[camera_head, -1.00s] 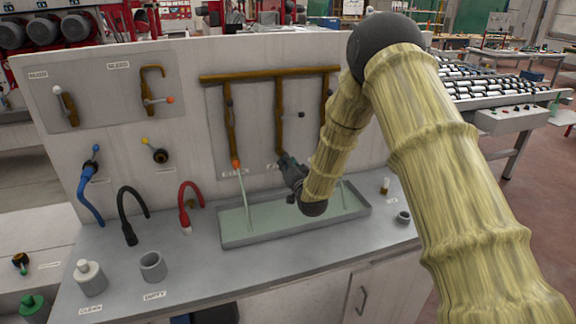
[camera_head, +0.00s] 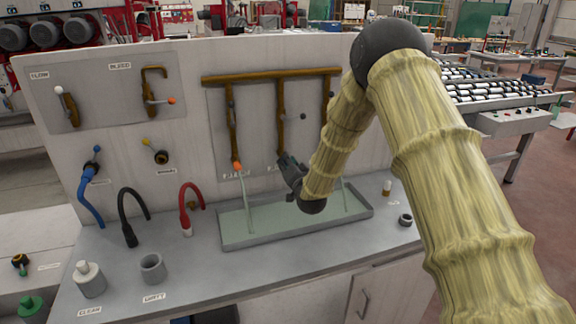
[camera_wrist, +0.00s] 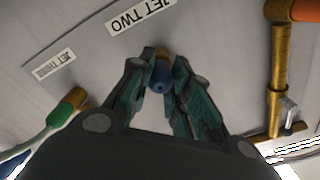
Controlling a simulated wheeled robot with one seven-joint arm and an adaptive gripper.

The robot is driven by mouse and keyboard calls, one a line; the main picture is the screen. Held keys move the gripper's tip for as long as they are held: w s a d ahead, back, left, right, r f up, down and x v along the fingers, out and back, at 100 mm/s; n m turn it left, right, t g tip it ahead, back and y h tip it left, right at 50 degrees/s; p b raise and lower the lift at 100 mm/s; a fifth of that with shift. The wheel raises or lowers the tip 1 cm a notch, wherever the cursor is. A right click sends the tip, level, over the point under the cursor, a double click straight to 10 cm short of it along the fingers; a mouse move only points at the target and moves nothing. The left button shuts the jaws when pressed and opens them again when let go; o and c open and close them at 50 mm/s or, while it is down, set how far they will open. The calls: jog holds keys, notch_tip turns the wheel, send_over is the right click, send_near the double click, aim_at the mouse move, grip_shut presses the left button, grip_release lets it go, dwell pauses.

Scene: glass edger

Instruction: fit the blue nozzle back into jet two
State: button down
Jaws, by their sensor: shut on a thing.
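The blue nozzle (camera_wrist: 162,76) is held between the fingertips of my gripper (camera_wrist: 160,80) in the wrist view. A brass end (camera_wrist: 162,52) shows directly behind it, just below the JET TWO label (camera_wrist: 141,15); whether the nozzle is seated in it I cannot tell. In the head view my gripper (camera_head: 289,172) is at the lower end of the middle brass pipe (camera_head: 280,125), above the tray. The nozzle is hidden there by the gripper.
The jet at left has an orange nozzle (camera_head: 237,167) with a stream into the tray (camera_head: 235,243). In the wrist view a green nozzle (camera_wrist: 60,115) is beside the JET THREE label (camera_wrist: 50,67). Cups and hoses stand on the counter at left.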

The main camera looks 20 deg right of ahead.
jog(key=shift+w, duration=0.45)
jog(key=c, duration=1.3)
grip_release()
jog(key=shift+o, duration=0.2)
jog(key=s, duration=1.2)
jog(key=shift+d, duration=0.2)
